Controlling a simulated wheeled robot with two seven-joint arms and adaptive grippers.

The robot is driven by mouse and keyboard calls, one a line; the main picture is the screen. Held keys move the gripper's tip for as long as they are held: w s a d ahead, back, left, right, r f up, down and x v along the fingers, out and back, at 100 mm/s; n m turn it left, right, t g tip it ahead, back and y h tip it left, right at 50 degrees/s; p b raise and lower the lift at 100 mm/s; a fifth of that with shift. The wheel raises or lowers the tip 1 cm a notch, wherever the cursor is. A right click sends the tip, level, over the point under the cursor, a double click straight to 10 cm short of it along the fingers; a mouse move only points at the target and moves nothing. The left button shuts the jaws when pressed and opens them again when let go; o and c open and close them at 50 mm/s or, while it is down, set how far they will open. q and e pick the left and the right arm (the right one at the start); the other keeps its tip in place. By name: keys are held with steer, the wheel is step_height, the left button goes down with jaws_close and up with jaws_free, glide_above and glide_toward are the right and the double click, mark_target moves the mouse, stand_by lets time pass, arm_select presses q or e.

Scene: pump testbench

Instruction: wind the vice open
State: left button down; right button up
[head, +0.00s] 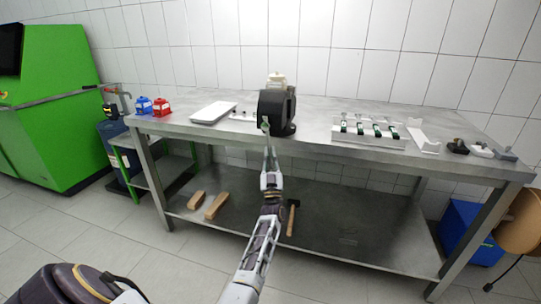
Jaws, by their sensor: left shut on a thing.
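The vice (280,107) is a dark, bulky block standing at the front edge of the metal bench, near the middle of the head view. My left gripper (266,126) reaches up to its front side from below. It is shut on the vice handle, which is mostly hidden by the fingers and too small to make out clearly. How far apart the vice jaws are cannot be told from here. My right gripper is not in view.
The bench (310,118) carries a white tray (213,112), blue (144,105) and red (162,107) parts at left, and a rack (369,133) of several dark items at right. A cream object (276,80) stands behind the vice. Wooden blocks (215,206) and a hammer (292,218) lie on the lower shelf.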

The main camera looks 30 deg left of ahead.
arm_select(q)
steer(key=shift+w+d+r, duration=0.15)
steer(key=shift+d+r, duration=0.05)
steer(key=c, duration=1.9)
jaws_free()
steer(key=shift+c, duration=0.2)
steer(key=o, duration=0.4)
steer(key=shift+w+f, duration=0.2)
steer(key=shift+o, duration=0.2)
steer(key=shift+s, duration=0.1)
steer(key=shift+s+a+f, duration=0.1)
steer(key=shift+a, duration=0.05)
